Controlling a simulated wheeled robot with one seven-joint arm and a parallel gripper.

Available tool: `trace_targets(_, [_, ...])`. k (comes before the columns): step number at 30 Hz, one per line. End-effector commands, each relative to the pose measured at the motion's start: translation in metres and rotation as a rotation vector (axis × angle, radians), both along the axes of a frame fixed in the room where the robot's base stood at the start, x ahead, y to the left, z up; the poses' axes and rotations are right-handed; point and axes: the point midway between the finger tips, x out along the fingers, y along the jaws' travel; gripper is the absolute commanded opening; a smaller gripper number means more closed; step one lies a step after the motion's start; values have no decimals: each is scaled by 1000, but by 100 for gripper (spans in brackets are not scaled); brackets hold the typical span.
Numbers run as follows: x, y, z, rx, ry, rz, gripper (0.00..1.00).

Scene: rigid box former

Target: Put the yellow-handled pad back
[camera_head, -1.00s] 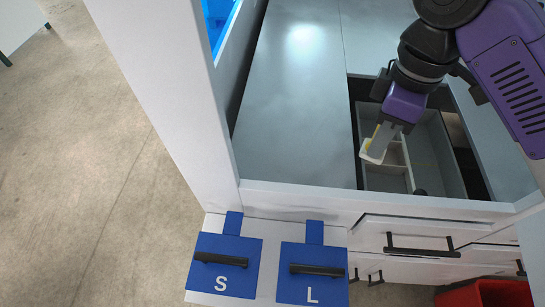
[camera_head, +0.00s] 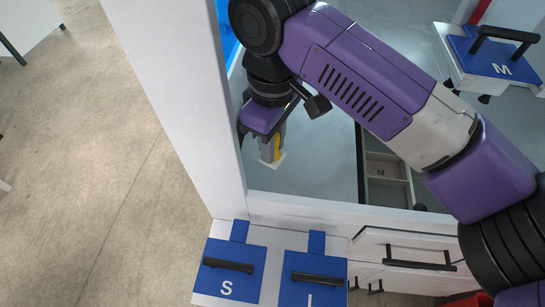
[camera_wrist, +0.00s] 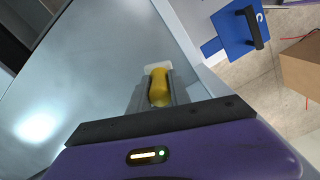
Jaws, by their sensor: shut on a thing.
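The yellow-handled pad has a pale, flat pad (camera_head: 272,161) and a yellow handle (camera_head: 277,147). My gripper (camera_head: 271,148) is shut on its handle and holds it over the left part of the grey surface, near the white post. In the wrist view the yellow handle (camera_wrist: 158,88) sits between the fingers, with the pale pad edge (camera_wrist: 157,66) beyond it. I cannot tell whether the pad touches the surface. A sunken tray (camera_head: 385,158) with grey compartments, one marked M, shows right of it, partly hidden by my arm.
A white post (camera_head: 185,100) stands close left of my gripper. Blue handled plates marked S (camera_head: 235,270) and L (camera_head: 313,275) sit in front. Another marked M (camera_head: 497,55) is at the back right. A drawer handle (camera_head: 420,258) projects at the front.

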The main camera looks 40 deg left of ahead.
Motion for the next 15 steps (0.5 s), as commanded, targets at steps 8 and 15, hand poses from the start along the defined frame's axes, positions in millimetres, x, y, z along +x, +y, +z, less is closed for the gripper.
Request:
trace_targets(8, [2,-3,-28,-3,2,-5,0])
trace_targets(15, [2,-2,-56,-3,1,-4,0])
